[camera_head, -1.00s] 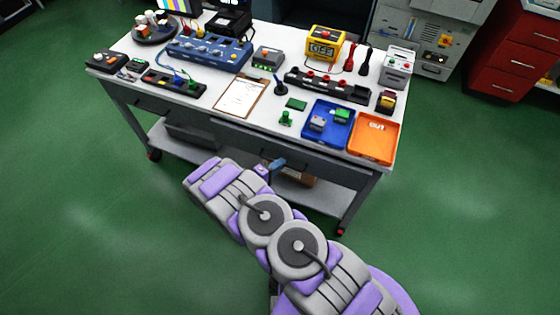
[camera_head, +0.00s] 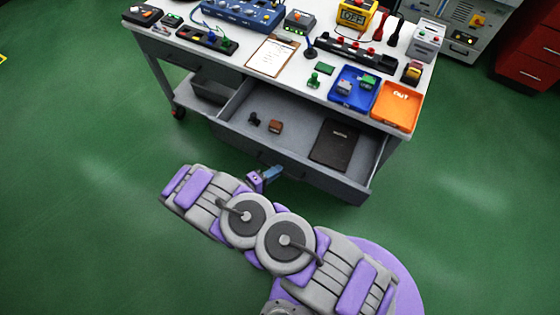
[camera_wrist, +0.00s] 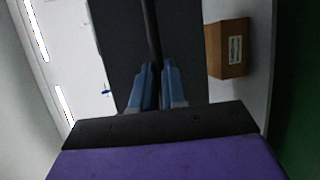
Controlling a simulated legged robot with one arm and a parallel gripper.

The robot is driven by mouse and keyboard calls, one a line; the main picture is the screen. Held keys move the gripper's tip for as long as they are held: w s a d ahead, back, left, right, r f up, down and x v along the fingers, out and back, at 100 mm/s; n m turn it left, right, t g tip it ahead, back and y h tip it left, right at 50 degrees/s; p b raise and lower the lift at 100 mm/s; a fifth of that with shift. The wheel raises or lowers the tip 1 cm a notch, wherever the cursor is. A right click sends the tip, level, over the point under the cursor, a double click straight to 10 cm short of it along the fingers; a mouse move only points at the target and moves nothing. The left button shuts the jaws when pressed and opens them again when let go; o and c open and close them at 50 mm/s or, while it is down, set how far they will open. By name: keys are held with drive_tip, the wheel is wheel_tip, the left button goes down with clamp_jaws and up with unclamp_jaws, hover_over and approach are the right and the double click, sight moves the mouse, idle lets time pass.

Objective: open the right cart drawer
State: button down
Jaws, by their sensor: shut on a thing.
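The right cart drawer (camera_head: 238,112) stands pulled out from under the cart's worktop in the head view. Inside it lie a dark notebook (camera_head: 335,145), a small brown block (camera_head: 275,127) and a small black object (camera_head: 254,119). My gripper (camera_head: 275,172) is at the drawer's front panel, its blue fingers low against it. In the wrist view the fingers (camera_wrist: 158,88) are close together on a dark bar, the drawer handle (camera_wrist: 152,35), which runs up the dark front panel (camera_wrist: 120,40).
The worktop above holds a clipboard (camera_head: 272,56), a blue tray (camera_head: 352,92), an orange tray (camera_head: 398,104) and several devices. A cardboard box (camera_wrist: 228,48) shows in the wrist view. The green floor in front of the cart is clear.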

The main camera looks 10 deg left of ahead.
drive_tip(key=shift+s+a+f, duration=0.15)
drive_tip(key=shift+s, duration=0.65)
drive_tip(key=c, duration=1.2)
unclamp_jaws()
drive_tip(key=shift+w, duration=0.15)
drive_tip(key=shift+o, duration=0.2)
drive_tip(key=shift+a, duration=0.1)
drive_tip(key=p+v, duration=0.3)
drive_tip(key=v, duration=1.4)
drive_tip(key=shift+a, duration=0.15)
